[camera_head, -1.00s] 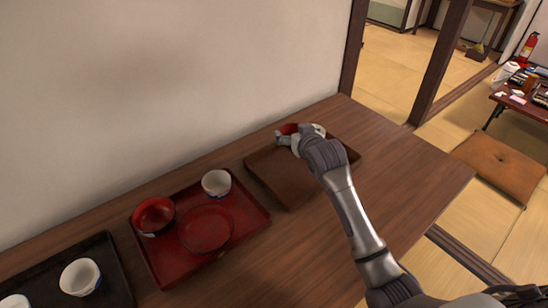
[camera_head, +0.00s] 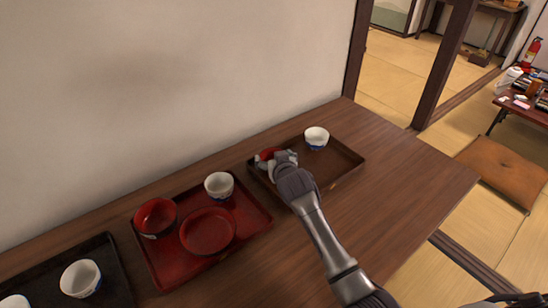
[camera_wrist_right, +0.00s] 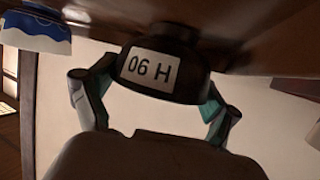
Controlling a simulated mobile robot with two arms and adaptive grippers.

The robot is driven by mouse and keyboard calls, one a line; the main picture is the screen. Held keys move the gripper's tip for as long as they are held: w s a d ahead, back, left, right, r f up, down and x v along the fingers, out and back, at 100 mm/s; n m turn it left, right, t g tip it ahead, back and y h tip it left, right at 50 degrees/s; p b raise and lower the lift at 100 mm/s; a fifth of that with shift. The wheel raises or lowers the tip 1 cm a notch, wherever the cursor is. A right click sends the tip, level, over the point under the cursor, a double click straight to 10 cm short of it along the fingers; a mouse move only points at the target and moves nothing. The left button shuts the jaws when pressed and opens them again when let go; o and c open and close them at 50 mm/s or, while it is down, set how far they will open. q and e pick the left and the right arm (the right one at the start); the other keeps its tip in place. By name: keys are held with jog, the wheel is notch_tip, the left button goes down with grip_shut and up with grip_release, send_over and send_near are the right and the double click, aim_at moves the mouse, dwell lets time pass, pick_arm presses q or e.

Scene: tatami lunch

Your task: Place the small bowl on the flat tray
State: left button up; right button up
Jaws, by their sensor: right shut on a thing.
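The small bowl (camera_head: 266,153), red inside, is at the left part of the flat brown tray (camera_head: 335,172). My right gripper (camera_head: 280,160) is shut on it and hides part of it. In the right wrist view, the bowl's dark outside (camera_wrist_right: 190,78), with a white label, sits between my two fingers (camera_wrist_right: 155,100). That view is upside down, and the bowl is close to the brown wooden surface; I cannot tell whether it touches. A white and blue cup (camera_head: 316,138) stands on the tray's far right part and also shows in the wrist view (camera_wrist_right: 35,35). My left gripper is not in view.
A red tray (camera_head: 255,222) to the left holds a red bowl (camera_head: 156,217), a red plate (camera_head: 208,231) and a white cup (camera_head: 219,185). A black tray (camera_head: 110,275) with white cups is further left. The wall stands behind; the table's right end (camera_head: 420,185) is clear.

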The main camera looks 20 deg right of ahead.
jog(key=shift+f, duration=0.1)
jog(key=o, duration=0.9)
jog(key=p+v, duration=0.1)
jog(key=v, duration=1.1)
jog(key=shift+r, duration=0.2)
